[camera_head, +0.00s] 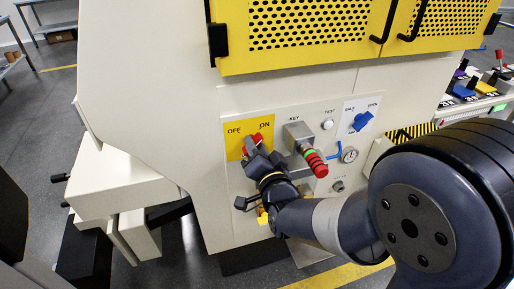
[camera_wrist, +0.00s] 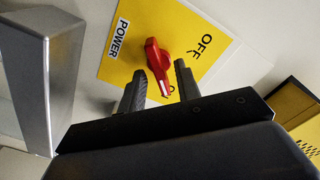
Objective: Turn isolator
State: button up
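The isolator is a red rotary knob (camera_head: 251,144) on a yellow plate (camera_head: 236,126) marked OFF and ON, on the cream machine front. In the wrist view the red knob (camera_wrist: 158,62) has a white-marked tip pointing down the picture, close to a partly hidden letter. OFF and POWER are readable on the plate (camera_wrist: 118,68) there. My gripper (camera_head: 254,153) is at the knob in the head view. In the wrist view my gripper (camera_wrist: 161,84) is open, with a finger on each side of the knob's tip. Gaps show between the fingers and the knob.
A grey box (camera_head: 297,135) under the KEY label carries a red and green striped handle (camera_head: 315,162), just right of my gripper. The box also fills the wrist view's left (camera_wrist: 62,70). A blue knob (camera_head: 361,121) and yellow mesh doors (camera_head: 310,28) are nearby.

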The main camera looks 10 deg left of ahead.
grip_shut()
dwell(0.3)
jog(key=shift+n+b, duration=0.3)
jog(key=shift+b, duration=0.15)
jog(key=shift+f+n+b, duration=0.15)
jog(key=shift+n+b, duration=0.75)
jog(key=shift+b, duration=0.1)
jog(key=n+b, duration=0.3)
jog(key=n, duration=0.1)
jog(key=shift+s+a+n, duration=0.1)
jog(key=shift+a+n, duration=0.05)
jog(key=shift+n, duration=0.15)
jog(key=n+b, duration=0.2)
jog(key=n, duration=0.3)
jog(key=shift+s+a, duration=0.1)
jog(key=n, duration=0.5)
jog(key=shift+a+n, duration=0.1)
jog(key=shift+n, duration=0.5)
